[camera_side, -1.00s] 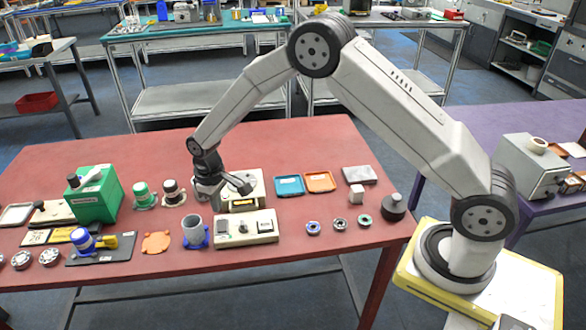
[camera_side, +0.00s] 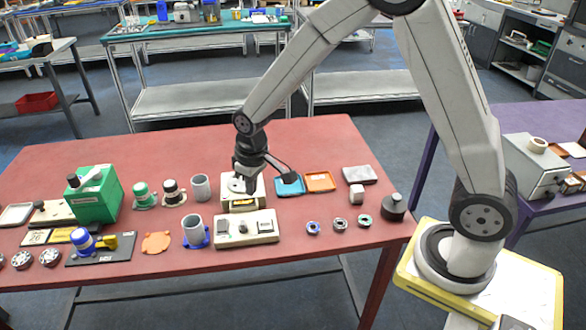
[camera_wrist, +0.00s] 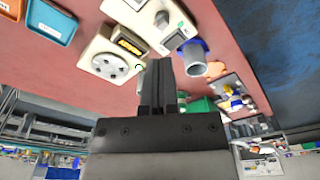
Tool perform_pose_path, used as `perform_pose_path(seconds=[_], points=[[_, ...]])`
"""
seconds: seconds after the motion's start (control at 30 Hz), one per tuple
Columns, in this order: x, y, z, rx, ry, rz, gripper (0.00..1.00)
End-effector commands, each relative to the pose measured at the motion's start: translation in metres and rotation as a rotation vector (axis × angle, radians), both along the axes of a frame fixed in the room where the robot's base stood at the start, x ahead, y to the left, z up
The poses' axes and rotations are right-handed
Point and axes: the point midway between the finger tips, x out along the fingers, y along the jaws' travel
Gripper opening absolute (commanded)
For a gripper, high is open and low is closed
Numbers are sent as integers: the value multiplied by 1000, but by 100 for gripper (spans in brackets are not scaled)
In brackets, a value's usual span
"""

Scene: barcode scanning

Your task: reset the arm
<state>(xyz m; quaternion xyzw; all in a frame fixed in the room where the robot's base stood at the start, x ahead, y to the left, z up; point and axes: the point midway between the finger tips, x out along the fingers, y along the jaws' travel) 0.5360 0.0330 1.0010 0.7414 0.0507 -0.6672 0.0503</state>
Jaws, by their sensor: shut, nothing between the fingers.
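My gripper (camera_side: 245,182) is shut and empty. In the side view it appears in front of a cream device with a round plate and an amber display (camera_side: 242,205); the exact gap is hard to tell. In the wrist view my shut fingers (camera_wrist: 159,66) point toward the table edge, with the cream device (camera_wrist: 105,50) beside them on the left. A plain grey cup (camera_side: 201,187) stands upright left of my gripper, apart from it. A second grey cup (camera_side: 193,228) stands in a blue holder nearer the front; it also shows in the wrist view (camera_wrist: 195,67).
A white control box (camera_side: 246,228) stands in front of the cream device. Blue (camera_side: 290,186) and orange (camera_side: 320,181) trays lie to the right. A green machine (camera_side: 96,198) stands at the left, and small rings (camera_side: 338,223) lie at the front right. The back of the red table (camera_side: 120,155) is clear.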

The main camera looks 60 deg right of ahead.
Motion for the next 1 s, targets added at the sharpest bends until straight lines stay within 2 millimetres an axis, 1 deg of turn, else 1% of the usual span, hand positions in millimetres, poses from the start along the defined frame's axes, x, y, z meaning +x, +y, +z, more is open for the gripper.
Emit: perform_pose_path(seconds=[0.03,0.1,0.3,0.5,0.6,0.7,0.8,1.0], points=[[-11,-4,7,1,-13,-12,0],[-26,-8,13,4,-26,-29,0],[-71,-20,26,8,-66,-73,0],[-113,-28,32,13,-103,-114,0],[-129,-31,33,14,-115,-128,0],[-139,-32,33,15,-122,-138,0],[-144,-33,33,16,-126,-143,0],[-145,-33,33,16,-126,-143,0]])
